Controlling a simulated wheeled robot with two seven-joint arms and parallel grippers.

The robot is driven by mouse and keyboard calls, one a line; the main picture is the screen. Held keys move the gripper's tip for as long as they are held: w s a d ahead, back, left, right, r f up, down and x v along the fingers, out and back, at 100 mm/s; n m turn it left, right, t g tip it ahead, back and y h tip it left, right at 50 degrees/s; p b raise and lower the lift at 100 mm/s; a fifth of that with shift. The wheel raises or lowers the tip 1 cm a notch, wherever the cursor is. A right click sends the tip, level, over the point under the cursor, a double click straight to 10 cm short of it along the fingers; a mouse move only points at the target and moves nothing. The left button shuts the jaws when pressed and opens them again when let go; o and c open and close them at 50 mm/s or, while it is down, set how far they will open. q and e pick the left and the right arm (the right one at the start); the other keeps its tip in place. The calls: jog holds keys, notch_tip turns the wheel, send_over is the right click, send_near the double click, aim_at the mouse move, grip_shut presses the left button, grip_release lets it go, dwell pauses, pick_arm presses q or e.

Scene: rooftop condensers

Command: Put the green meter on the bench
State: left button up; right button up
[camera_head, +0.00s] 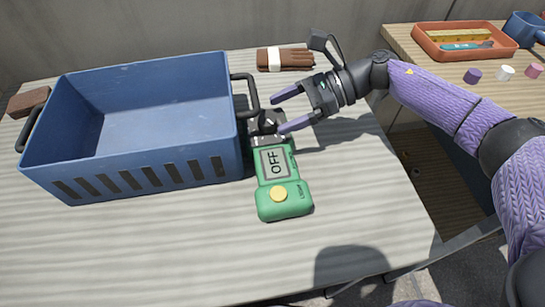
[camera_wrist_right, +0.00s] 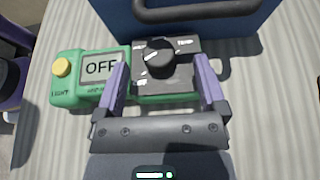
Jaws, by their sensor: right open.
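The green meter (camera_head: 283,187) lies flat on the light wooden bench (camera_head: 180,252), close to the right side of the blue crate. Its display reads OFF, and it has a yellow button and a dark dial section. My right gripper (camera_head: 276,112) is open over the dial end of the meter in the head view. In the right wrist view the meter (camera_wrist_right: 92,76) lies crosswise, and the two purple fingers (camera_wrist_right: 160,88) stand apart over its dark dial section. I cannot tell whether the fingers touch it. My left gripper is not in view.
The blue crate (camera_head: 125,172) with dark handles fills the bench's left part. A second table at right holds an orange tray (camera_head: 463,53) and several small cylinders (camera_head: 473,75). The bench front is clear.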

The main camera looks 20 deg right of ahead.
aim_at(270, 118)
jog(key=x, duration=0.4)
jog(key=shift+b, duration=0.3)
jog(key=shift+d, duration=0.1)
grip_shut()
